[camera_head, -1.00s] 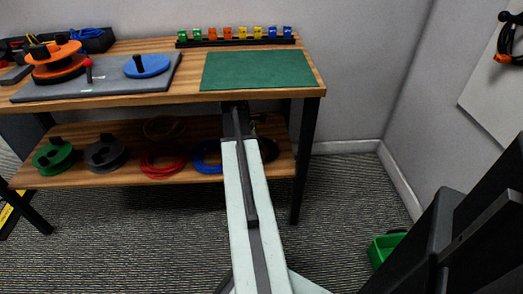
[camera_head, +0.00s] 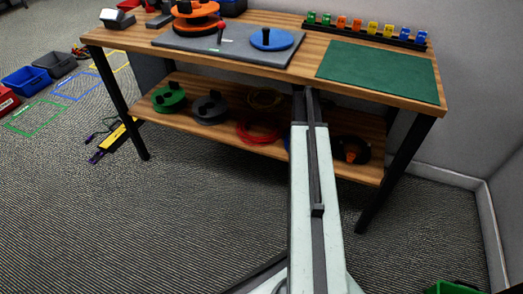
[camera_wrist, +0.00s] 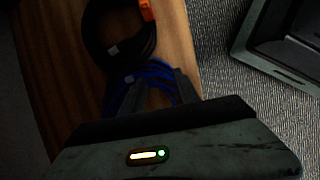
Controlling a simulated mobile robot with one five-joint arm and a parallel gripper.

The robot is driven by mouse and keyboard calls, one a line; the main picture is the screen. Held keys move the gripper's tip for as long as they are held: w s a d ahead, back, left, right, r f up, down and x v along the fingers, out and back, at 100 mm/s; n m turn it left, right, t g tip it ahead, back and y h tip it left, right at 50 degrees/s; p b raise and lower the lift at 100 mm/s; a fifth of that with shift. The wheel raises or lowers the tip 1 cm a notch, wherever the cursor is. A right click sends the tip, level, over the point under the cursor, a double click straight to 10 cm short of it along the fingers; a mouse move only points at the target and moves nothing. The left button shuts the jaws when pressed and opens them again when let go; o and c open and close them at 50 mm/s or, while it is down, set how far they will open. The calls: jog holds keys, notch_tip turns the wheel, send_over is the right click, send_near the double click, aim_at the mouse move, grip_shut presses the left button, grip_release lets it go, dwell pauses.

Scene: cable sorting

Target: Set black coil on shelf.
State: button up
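The black coil (camera_head: 352,150) lies flat on the lower wooden shelf (camera_head: 215,130), near its right end, with an orange part on it. In the wrist view the black coil (camera_wrist: 112,48) lies on the wood ahead of my gripper (camera_wrist: 154,78), clear of the fingers. The two dark fingers look apart, with a blue coil (camera_wrist: 152,68) on the shelf seen between and beyond them. The fingers seem empty; the picture is dark. In the head view my arm covers most of the blue coil, and my fingertips cannot be made out.
Red (camera_head: 258,131), grey (camera_head: 209,108) and green (camera_head: 168,98) coils or reels share the shelf. The tabletop above carries a green mat (camera_head: 380,70), a grey board and a rack of coloured clips (camera_head: 365,28). A table leg (camera_head: 395,175) stands right of my arm.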

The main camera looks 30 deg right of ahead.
jog(key=w+a+m+t+y, duration=0.1)
jog(key=w+a+m, duration=0.1)
jog(key=a, duration=1.3)
jog(key=w+a+f+m+t+y, duration=0.1)
jog(key=w+a+m, duration=0.1)
jog(key=a, duration=1.2)
jog(key=w+a+m+t, duration=0.1)
jog(key=w+a+m, duration=0.2)
jog(key=a, duration=1.2)
jog(key=shift+w+a+f+t+y, duration=0.35)
jog(key=shift+w+f+t+y, duration=0.05)
jog(key=shift+w, duration=0.35)
jog(key=shift+d, duration=0.1)
